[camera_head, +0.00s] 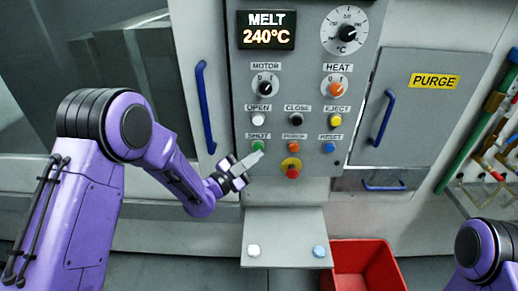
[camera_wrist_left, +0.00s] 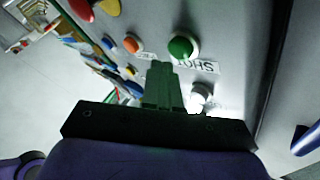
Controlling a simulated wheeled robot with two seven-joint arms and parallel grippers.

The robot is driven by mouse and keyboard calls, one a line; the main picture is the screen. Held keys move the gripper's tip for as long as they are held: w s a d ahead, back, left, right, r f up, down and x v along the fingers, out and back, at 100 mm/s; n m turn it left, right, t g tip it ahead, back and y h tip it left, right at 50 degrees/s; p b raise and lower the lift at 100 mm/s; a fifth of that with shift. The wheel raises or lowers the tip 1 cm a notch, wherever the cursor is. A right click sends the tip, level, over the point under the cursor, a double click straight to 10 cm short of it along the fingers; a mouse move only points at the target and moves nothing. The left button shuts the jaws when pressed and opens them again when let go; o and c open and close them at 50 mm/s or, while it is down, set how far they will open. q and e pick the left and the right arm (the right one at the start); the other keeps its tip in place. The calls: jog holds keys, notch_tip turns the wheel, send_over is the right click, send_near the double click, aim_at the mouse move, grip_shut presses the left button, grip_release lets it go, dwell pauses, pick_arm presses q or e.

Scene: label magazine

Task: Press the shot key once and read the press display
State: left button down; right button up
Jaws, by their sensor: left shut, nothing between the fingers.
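The green SHOT key (camera_head: 258,145) is in the lower left of the grey control panel (camera_head: 300,185). It also shows in the left wrist view (camera_wrist_left: 183,46), above the SHOT label. My left gripper (camera_head: 257,157) is shut and empty, its tips just below the key in the head view. In the left wrist view the closed fingers (camera_wrist_left: 160,70) point toward the key; I cannot tell whether they touch it. The display (camera_head: 267,30) at the top of the panel reads MELT 240°C. My right gripper is out of view.
Other keys sit close by, such as the orange one (camera_head: 295,147) and the white OPEN key (camera_head: 258,119). A red button on yellow (camera_head: 291,170) is to the lower right. A blue handle (camera_head: 205,107) stands left of the panel. A shelf (camera_head: 285,228) and red bin (camera_head: 365,262) are below.

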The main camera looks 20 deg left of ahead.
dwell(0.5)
pick_arm(q)
jog(key=shift+w+a, duration=0.1)
jog(key=shift+w, duration=0.3)
jog(key=shift+w+a+b, duration=0.15)
jog(key=shift+w+b, duration=0.25)
jog(key=shift+b, duration=0.05)
dwell(0.5)
jog(key=shift+s, duration=0.1)
jog(key=shift+s+d, duration=0.25)
jog(key=shift+s, duration=0.5)
jog(key=shift+b, duration=0.3)
